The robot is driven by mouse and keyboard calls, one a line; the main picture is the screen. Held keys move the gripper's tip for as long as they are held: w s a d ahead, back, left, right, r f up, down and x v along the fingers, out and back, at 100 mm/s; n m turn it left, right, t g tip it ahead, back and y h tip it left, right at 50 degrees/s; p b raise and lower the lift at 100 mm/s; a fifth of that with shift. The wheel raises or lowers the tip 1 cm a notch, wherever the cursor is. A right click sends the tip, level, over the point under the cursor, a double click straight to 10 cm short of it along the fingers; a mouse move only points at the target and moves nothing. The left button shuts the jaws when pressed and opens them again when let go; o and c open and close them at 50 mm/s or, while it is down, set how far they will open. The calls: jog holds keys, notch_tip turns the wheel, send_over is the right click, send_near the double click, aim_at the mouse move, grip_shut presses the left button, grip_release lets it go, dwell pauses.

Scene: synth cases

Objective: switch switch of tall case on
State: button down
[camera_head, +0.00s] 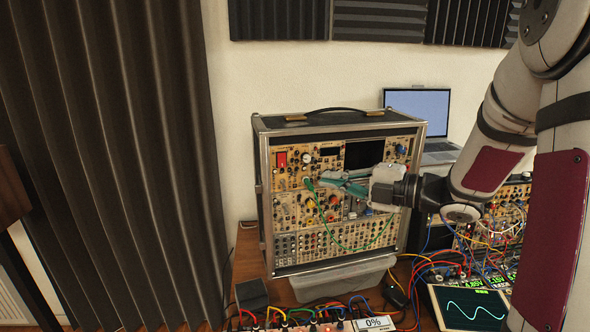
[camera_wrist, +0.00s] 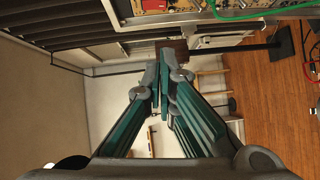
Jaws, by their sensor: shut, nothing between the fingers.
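In the wrist view, a red part that looks like this switch (camera_wrist: 153,5) shows at the top edge. My gripper (camera_head: 322,180) is in front of the case, right of and slightly below the red switch. Its teal and grey fingers are shut and empty, and they also show in the wrist view (camera_wrist: 165,72). Contact with the panel cannot be told.
A green cable (camera_head: 347,247) hangs across the case front, near my fingers. A lower case with many cables (camera_head: 490,225) and a laptop (camera_head: 420,110) are to the right. A scope screen (camera_head: 473,308) and a cabled strip (camera_head: 290,324) lie in front. A dark curtain (camera_head: 120,150) hangs left.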

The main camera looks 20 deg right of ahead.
aim_at(282, 160)
jog(key=shift+w+d+p+x, duration=0.2)
jog(key=shift+w+d+x, duration=0.15)
jog(key=shift+x, duration=1.8)
jog(key=shift+w+d+p+x, duration=0.15)
jog(key=shift+w+d+x, duration=0.2)
jog(key=shift+x, duration=1.75)
jog(key=shift+w+d+p+x, duration=0.25)
jog(key=shift+d+x, duration=0.15)
jog(key=shift+x, duration=1.75)
jog(key=shift+f, duration=0.15)
jog(key=shift+w+f, duration=0.2)
jog(key=shift+w, duration=0.2)
jog(key=shift+s, duration=0.1)
